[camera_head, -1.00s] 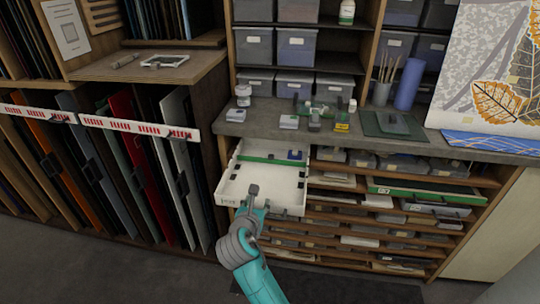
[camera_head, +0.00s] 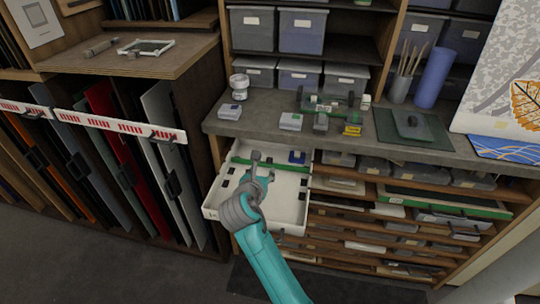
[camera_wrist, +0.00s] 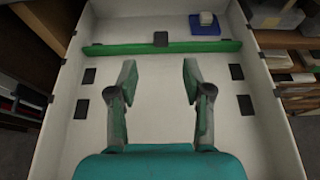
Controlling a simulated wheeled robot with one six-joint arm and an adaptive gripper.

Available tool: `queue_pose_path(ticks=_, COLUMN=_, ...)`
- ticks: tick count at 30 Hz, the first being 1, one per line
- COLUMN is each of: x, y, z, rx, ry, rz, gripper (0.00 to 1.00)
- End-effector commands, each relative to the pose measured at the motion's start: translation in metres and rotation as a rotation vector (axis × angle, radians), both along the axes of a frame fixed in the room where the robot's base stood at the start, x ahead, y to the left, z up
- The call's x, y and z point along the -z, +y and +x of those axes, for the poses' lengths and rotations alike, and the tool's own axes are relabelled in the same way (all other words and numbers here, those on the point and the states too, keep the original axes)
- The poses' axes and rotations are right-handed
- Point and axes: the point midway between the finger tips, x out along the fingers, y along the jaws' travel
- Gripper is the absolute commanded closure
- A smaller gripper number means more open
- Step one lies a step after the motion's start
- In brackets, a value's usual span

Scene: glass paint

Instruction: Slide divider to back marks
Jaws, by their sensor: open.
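The white drawer (camera_head: 290,212) is pulled out below the counter. A green divider (camera_wrist: 110,49) spans it from side to side near the back, with a dark block (camera_wrist: 160,39) at its middle. It also shows in the head view (camera_head: 238,160). My gripper (camera_wrist: 157,78) is open and empty over the drawer floor, in front of the divider. Its fingers point at the divider, with a visible gap in the wrist view.
A blue pad (camera_wrist: 222,27) with a pale block lies behind the divider at the right. The counter (camera_head: 260,122) above holds jars, small boxes and a green mat (camera_head: 432,132). Shelves with trays (camera_head: 420,215) stand to the right, and upright boards in a rack to the left.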

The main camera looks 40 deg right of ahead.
Motion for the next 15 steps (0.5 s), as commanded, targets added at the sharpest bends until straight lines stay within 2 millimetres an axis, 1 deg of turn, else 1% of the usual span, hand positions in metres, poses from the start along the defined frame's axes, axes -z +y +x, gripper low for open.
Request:
queue_pose_path(ticks=5, x=0.008, y=-0.018, z=0.013, rx=0.003, ry=0.0, rz=0.001, gripper=0.5)
queue_pose_path(ticks=15, x=0.03, y=-0.06, z=0.045, rx=0.004, ry=-0.001, rz=0.002, gripper=0.5)
